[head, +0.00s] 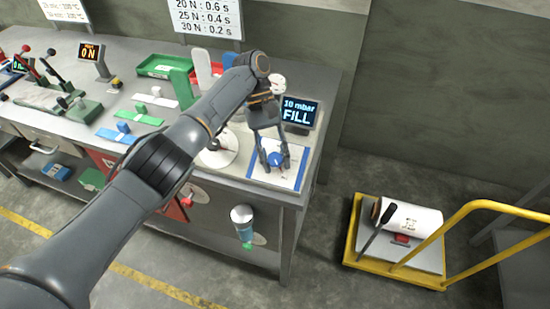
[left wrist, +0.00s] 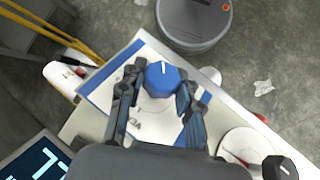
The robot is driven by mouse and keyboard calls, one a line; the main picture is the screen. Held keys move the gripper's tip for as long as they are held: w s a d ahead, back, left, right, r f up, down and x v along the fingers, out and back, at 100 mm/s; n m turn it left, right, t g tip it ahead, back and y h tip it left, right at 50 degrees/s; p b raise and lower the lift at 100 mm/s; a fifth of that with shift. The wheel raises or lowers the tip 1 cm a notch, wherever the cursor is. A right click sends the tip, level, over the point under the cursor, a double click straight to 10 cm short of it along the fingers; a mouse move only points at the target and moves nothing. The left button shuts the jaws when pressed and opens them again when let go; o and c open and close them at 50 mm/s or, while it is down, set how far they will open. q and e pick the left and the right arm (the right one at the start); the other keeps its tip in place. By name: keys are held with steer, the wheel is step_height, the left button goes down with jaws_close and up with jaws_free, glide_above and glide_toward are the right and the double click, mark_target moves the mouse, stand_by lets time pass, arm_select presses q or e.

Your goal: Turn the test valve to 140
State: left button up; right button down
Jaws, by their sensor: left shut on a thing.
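The test valve is a blue round knob (head: 275,160) on a white, blue-edged plate (head: 287,180) at the bench's right front corner. In the left wrist view the knob (left wrist: 161,78) sits between the two fingers of my left gripper (left wrist: 163,85). A short white mark on its top points toward the top of that picture. My left gripper (head: 274,163) reaches down from above and is shut on the knob. The fingers and palm hide part of the plate, and its scale is too small to read. My right gripper is out of view.
A display (head: 298,113) behind the plate reads "10 mbar FILL". A white round dial (head: 213,155) lies left of the plate. Coloured fixtures and a green tray (head: 166,66) stand farther left. A yellow cart (head: 362,268) with a white roll stands on the floor to the right.

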mark_target(276, 155)
arm_select(q)
steer(key=shift+s+f, duration=0.1)
steer(key=shift+f, duration=0.1)
steer(key=o, duration=1.2)
steer(key=shift+r, duration=0.1)
steer(key=shift+r, duration=0.1)
steer(key=shift+r, duration=0.3)
step_height(276, 155, up, 9)
steer(key=shift+r, duration=0.1)
